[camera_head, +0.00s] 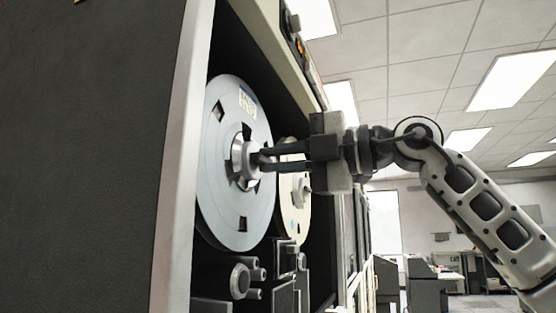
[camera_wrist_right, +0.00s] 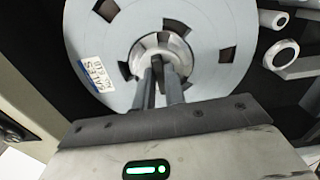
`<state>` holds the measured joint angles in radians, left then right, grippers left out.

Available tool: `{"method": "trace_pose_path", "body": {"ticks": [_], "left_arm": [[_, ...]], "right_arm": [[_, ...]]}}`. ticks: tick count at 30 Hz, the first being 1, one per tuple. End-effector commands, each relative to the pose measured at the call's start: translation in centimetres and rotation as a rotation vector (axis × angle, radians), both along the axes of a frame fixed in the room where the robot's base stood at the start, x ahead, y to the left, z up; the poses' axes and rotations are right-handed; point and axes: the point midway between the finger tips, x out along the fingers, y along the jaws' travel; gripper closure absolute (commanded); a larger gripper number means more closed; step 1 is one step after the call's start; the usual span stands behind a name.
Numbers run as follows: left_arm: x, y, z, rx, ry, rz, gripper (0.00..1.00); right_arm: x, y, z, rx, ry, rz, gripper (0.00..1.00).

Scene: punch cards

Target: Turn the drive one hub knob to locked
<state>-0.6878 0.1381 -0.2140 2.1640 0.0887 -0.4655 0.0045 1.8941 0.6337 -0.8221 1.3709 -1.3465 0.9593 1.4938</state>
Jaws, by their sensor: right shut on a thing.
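A large light grey tape reel (camera_head: 232,205) is mounted upright in the open cabinet in the head view. Its pale round hub knob (camera_head: 242,157) sticks out from the middle. My right gripper (camera_head: 265,159) reaches in from the right, and its two dark fingers are shut on the hub knob. In the right wrist view the reel (camera_wrist_right: 215,75) fills the upper part, with a label at its left. The knob (camera_wrist_right: 150,47) sits at the fingertips, partly hidden by the fingers. Any locked or unlocked mark is not readable. My left gripper is not in view.
A second, cream reel (camera_head: 290,215) stands behind the first. Rollers (camera_head: 240,280) and tape guides lie below the reel. The dark cabinet side panel (camera_head: 90,150) and its pale edge stand close at the left. Open room lies to the right.

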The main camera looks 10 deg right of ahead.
Motion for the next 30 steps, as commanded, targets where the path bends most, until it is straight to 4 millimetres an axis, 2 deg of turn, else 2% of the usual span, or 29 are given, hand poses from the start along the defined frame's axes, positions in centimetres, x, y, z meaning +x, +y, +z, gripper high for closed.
{"method": "trace_pose_path", "body": {"ticks": [18,19,21,30], "left_arm": [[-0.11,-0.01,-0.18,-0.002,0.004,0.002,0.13],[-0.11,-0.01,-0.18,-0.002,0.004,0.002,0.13],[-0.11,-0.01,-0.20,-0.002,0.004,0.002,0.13],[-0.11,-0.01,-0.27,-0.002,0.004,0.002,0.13]], "right_arm": [[0.05,-0.09,0.02,0.024,0.033,-0.002,1.00],[0.05,-0.09,0.02,0.024,0.033,-0.002,0.83],[0.04,-0.09,0.02,0.024,0.033,-0.002,0.66],[-0.04,-0.15,-0.02,0.023,0.033,-0.001,0.66]]}}
